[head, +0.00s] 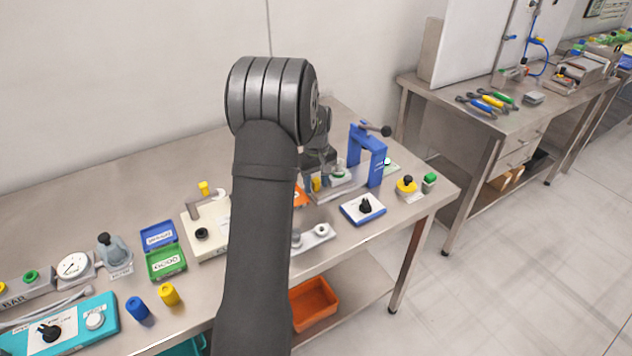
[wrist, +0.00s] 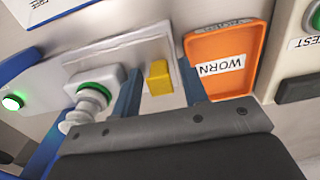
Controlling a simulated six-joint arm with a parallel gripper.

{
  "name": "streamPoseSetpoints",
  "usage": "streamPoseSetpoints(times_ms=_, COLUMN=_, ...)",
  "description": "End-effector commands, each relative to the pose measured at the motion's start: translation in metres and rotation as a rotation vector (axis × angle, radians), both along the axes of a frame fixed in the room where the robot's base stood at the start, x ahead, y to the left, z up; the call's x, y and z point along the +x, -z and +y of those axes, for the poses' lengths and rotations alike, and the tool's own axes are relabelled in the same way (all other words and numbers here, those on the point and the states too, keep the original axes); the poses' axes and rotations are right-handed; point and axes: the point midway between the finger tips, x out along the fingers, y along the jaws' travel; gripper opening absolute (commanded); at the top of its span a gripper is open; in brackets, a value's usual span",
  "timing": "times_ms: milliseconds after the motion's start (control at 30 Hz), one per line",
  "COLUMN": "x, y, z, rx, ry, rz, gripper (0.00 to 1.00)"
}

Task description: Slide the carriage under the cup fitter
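The carriage (wrist: 120,58) is a pale grey plate in the wrist view. It bears a green-ringed fitting with a pale bellows cup (wrist: 90,98) and an upright yellow tab (wrist: 158,78). My gripper (wrist: 161,80) is open, with one blue finger on each side of the yellow tab; small gaps seem to show. In the head view the yellow tab (head: 316,185) sits below my gripper, partly hidden by my arm. The cup fitter (head: 368,152) is a blue arch with a dark lever, to the right of the carriage. Its blue frame also shows at the wrist view's left edge.
An orange tray labelled WORN (wrist: 225,62) lies close beside my gripper. A blue-and-white box with a black knob (head: 364,208) stands in front of the fitter. A yellow button (head: 406,186) and a green one (head: 430,180) are near the table's right end.

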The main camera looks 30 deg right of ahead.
Motion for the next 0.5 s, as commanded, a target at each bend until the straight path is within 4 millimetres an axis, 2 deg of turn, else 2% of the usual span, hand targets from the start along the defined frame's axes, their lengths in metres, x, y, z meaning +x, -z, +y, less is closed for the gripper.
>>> streamPoseSetpoints(times_ms=200, x=0.0001, y=0.0003, z=0.0000, rx=0.000, ry=0.000, rz=0.000, gripper=0.40)
streamPoseSetpoints(times_ms=267, x=0.0001, y=0.0002, z=-0.0001, rx=0.000, ry=0.000, rz=0.000, gripper=0.30)
streamPoseSetpoints(times_ms=400, x=0.0001, y=0.0001, z=-0.0001, rx=0.000, ry=0.000, rz=0.000, gripper=0.03)
streamPoseSetpoints(times_ms=500, x=0.0002, y=0.0000, z=-0.0001, rx=0.000, ry=0.000, rz=0.000, gripper=0.00)
